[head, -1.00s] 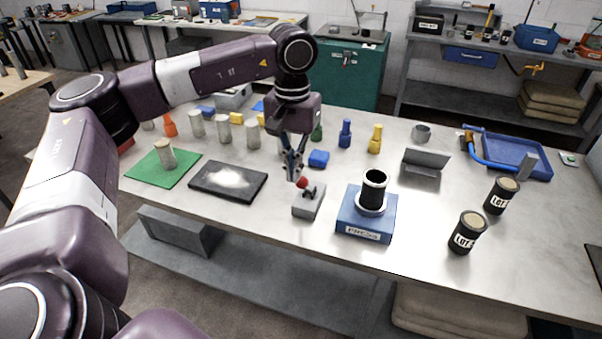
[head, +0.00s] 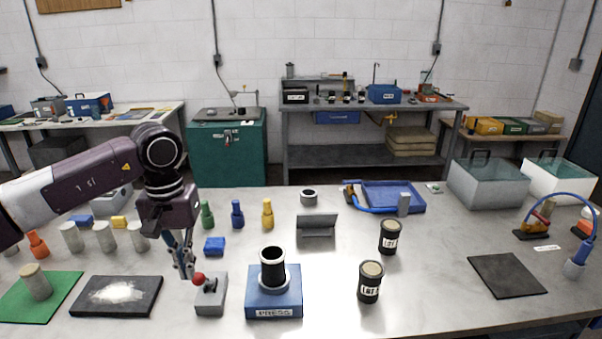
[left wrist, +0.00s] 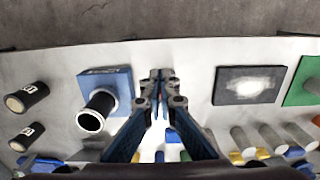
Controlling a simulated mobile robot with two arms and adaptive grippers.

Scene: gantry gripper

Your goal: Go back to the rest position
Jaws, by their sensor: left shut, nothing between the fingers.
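My left gripper (head: 188,275) is shut and empty, pointing down just left of the red knob (head: 198,279) of a small grey lever box (head: 212,299). I cannot tell whether the fingertips touch the knob. In the left wrist view the closed fingertips (left wrist: 161,76) are in the centre and the lever box is largely hidden behind them. The blue press block (head: 274,305) with a black cylinder (head: 273,267) in its ring stands right of the box. It also shows in the left wrist view (left wrist: 121,80). My right gripper is not in view.
A dark plate with white powder (head: 115,296) and a green mat (head: 62,290) lie on the left. Two black LOT cans (head: 370,282) stand right of the press. Several bottles and cylinders (head: 237,214) stand behind the gripper.

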